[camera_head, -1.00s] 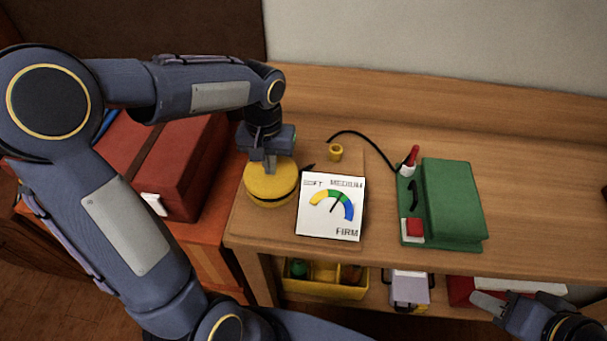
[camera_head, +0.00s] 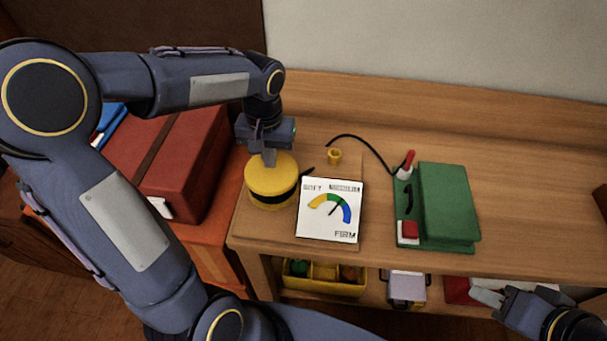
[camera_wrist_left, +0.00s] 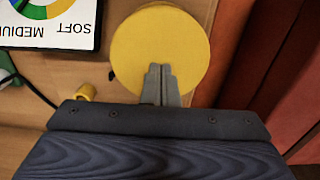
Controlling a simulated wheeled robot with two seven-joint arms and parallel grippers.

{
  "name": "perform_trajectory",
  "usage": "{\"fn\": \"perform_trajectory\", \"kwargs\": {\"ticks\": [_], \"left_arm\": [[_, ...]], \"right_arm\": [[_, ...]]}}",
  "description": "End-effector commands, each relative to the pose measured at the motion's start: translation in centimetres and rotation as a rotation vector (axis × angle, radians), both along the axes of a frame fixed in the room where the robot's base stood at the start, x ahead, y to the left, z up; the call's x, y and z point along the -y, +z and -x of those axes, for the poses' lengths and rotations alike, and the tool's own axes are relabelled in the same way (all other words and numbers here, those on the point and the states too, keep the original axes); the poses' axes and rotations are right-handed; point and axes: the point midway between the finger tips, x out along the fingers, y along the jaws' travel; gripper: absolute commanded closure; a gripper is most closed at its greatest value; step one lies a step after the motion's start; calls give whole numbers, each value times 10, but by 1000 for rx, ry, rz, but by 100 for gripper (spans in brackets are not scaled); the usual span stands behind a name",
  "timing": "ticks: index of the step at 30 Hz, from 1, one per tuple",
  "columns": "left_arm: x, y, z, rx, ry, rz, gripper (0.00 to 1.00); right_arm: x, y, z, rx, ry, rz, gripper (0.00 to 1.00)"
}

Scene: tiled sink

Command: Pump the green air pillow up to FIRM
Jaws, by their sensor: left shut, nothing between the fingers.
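The yellow round pump (camera_head: 270,178) stands at the table's left end, with a black band between its top and base. My left gripper (camera_head: 269,158) points down at the pump's top with its fingers together and empty. In the left wrist view the fingertips (camera_wrist_left: 160,70) overlap the yellow disc (camera_wrist_left: 180,40); they look on or just above it. The white gauge card (camera_head: 328,228) reads SOFT, MEDIUM and FIRM; its needle leans up and right into the coloured arc. The green air pillow (camera_head: 447,205) lies right of it. My right gripper (camera_head: 487,298) is low right, its jaw gap unclear.
A black hose (camera_head: 365,144) runs to a red-tipped white fitting (camera_head: 407,165) beside the pillow. A red button (camera_head: 409,230) sits at its front left. A small yellow fitting (camera_head: 334,157) stands behind the gauge. A red case (camera_head: 180,165) is left. A yellow tray (camera_head: 325,287) is below.

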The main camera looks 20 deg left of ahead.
Motion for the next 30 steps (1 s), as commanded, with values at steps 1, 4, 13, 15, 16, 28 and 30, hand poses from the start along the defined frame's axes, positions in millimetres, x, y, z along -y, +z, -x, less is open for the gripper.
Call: {"fn": "perform_trajectory", "kwargs": {"ticks": [1,4,13,15,16,28,30], "left_arm": [[0,-1,0,0,0,0,100],[0,-1,0,1,0,0,100],[0,-1,0,1,0,0,100],[0,-1,0,1,0,0,100],[0,-1,0,1,0,0,100],[0,-26,0,0,0,0,100],[0,-31,0,0,0,0,100]], "right_arm": [[0,-1,0,0,0,0,63],[0,-1,0,-1,0,0,63],[0,-1,0,-1,0,0,63],[0,-1,0,-1,0,0,63],[0,-1,0,-1,0,0,63],[0,-21,0,0,0,0,63],[0,-25,0,0,0,0,63]]}}
